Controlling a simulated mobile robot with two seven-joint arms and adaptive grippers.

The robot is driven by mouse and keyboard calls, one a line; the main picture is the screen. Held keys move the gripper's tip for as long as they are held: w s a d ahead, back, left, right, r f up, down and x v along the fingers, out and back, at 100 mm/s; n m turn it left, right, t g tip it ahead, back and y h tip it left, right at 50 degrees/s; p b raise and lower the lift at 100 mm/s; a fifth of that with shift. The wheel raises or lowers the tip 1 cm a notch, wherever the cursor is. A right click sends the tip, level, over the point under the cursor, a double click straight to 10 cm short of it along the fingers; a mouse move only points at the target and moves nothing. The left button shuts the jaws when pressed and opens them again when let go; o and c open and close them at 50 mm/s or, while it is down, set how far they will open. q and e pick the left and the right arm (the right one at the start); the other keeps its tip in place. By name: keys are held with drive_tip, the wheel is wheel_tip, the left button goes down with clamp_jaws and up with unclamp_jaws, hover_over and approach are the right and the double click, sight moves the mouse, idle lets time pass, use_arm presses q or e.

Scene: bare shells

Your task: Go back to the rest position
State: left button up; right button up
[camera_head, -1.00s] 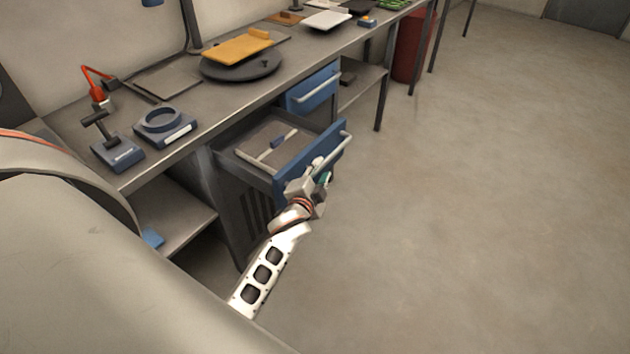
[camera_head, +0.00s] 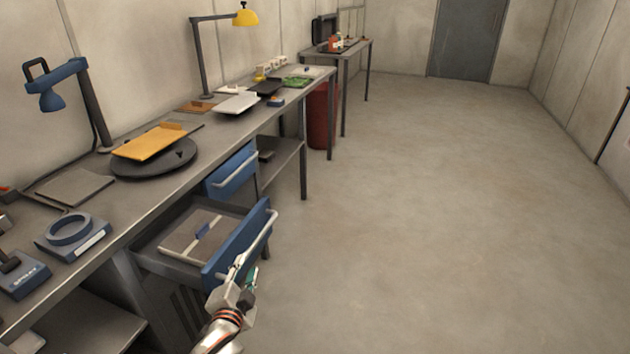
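My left gripper (camera_head: 241,277) is at the handle (camera_head: 262,240) on the blue front of the pulled-out drawer (camera_head: 222,262). Its fingers are small and partly hidden, so I cannot tell whether they close on the handle. My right gripper is not in view.
The grey workbench (camera_head: 150,205) runs along the left wall with a yellow plate (camera_head: 150,142), a round black disc (camera_head: 178,163) and a blue ring device (camera_head: 72,232). A blue upper drawer (camera_head: 231,172) is shut. A red bin (camera_head: 320,115) stands beyond. The floor to the right is clear.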

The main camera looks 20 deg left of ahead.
use_arm(q)
drive_tip(key=s+d+f+n+g+h, duration=0.1)
drive_tip(key=s+d+f+h, duration=0.1)
drive_tip(key=s+d+f, duration=0.2)
drive_tip(key=s+d+f+n+g+h, duration=0.1)
drive_tip(key=s+d+f, duration=0.3)
drive_tip(key=s, duration=0.6)
drive_tip(key=s+d+f+n+g+h, duration=0.2)
drive_tip(key=s+d+f+h, duration=0.1)
drive_tip(key=s+d+f, duration=0.2)
drive_tip(key=shift+s+f+h, duration=0.4)
drive_tip(key=shift+s+f, duration=0.25)
drive_tip(key=shift+s, duration=0.6)
